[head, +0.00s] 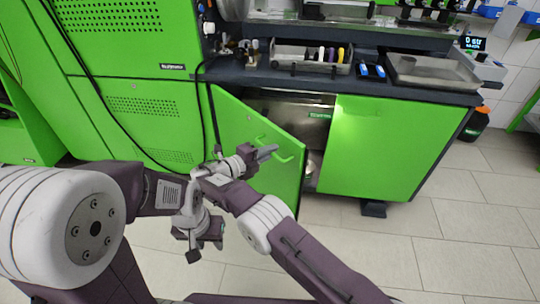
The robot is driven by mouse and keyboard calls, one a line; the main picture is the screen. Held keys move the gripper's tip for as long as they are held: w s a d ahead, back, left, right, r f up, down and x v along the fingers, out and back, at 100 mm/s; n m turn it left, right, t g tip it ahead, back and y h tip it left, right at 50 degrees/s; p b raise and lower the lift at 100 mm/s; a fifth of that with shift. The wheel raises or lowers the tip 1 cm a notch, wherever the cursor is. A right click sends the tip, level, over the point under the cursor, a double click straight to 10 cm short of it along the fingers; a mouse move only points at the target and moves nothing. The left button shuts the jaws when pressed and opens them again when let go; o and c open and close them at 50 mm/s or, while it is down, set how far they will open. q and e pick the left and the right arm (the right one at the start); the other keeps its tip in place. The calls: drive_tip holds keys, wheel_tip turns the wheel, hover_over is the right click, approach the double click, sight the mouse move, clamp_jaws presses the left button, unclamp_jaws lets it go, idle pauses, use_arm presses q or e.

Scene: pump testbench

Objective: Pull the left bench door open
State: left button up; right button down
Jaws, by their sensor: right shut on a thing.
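The left bench door (240,115) is a green panel under the dark bench top. It stands ajar, swung out on its left side, with a dark gap at its right edge. Its green handle (287,158) is on the outer face near the free edge. My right gripper (268,152) is shut on this handle, and its fingers hide part of it. My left gripper (206,246) hangs low to the left of the door, apart from it.
The right bench door (375,145) is closed. A green cabinet (125,40) with a hanging black cable stands at left. The bench top carries a tool tray (310,67) and a metal tray (435,75).

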use_arm(q)
drive_tip(key=shift+s+f, duration=0.1)
use_arm(e)
drive_tip(key=shift+s+a, duration=0.1)
drive_tip(key=c, duration=1.5)
unclamp_jaws()
drive_tip(key=shift+o, duration=0.2)
